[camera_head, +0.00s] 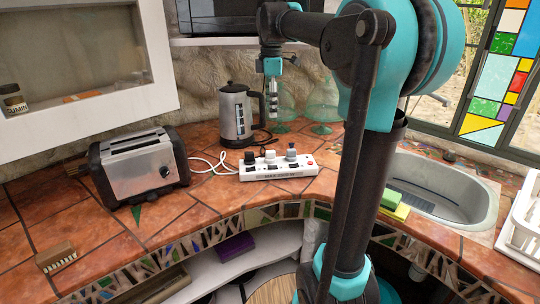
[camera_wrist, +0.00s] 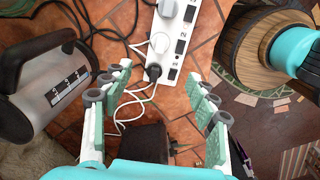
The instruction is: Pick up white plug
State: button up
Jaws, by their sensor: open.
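A white power strip (camera_head: 278,170) lies on the tiled counter and also shows at the top of the wrist view (camera_wrist: 188,45). A white plug (camera_wrist: 160,43) sits in it, with another white plug (camera_wrist: 167,8) further up and a black plug (camera_wrist: 153,72) nearer. In the head view three plugs stand in a row: the black one (camera_head: 249,157) at left, a whitish one (camera_head: 270,156) in the middle, a pale one (camera_head: 291,150) at right. My gripper (camera_head: 272,108) hangs above the strip, fingers down. In the wrist view it (camera_wrist: 158,98) is open and empty, apart from the plugs.
A toaster (camera_head: 138,165) stands left of the strip. A kettle (camera_head: 234,112) stands behind it, with green glasses (camera_head: 285,100) to its right. White cords (camera_head: 208,163) run left from the strip. A sink (camera_head: 450,190) and sponge (camera_head: 392,202) are at right.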

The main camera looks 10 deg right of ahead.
send_over(271, 151)
notch_tip(271, 151, down, 12)
jog(key=shift+w+r, duration=0.15)
jog(key=shift+f, duration=2.75)
jog(key=c, duration=1.2)
jog(key=shift+c, duration=0.2)
jog(key=shift+r, duration=0.1)
notch_tip(271, 151, up, 20)
